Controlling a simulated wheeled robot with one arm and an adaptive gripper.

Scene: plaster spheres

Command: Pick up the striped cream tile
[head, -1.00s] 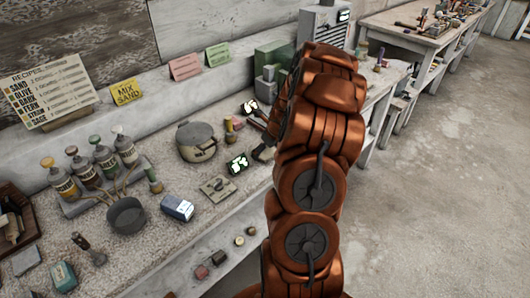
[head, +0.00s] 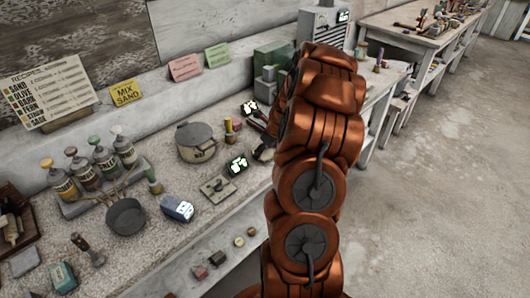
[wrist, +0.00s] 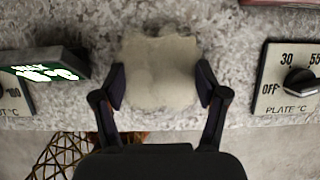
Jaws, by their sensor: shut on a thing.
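A pale cream tile (wrist: 160,72) with an uneven, lumpy outline fills the space between my fingers in the wrist view. I cannot make out clear stripes on it. My gripper (wrist: 161,86) is shut on it, with one dark finger pressed against each side. In the head view my copper arm covers most of the gripper, and only a little dark grey of it (head: 264,152) shows at the arm's left edge, over the bench. The tile cannot be told apart there. Whether it touches the bench top is unclear.
A plate control with a knob (wrist: 297,82) lies right of my gripper in the wrist view, and a lit display (wrist: 45,70) lies left. On the bench stand a lidded pot (head: 196,142), a dark pan (head: 126,216) and several bottles (head: 103,160). Floor (head: 440,200) is clear at right.

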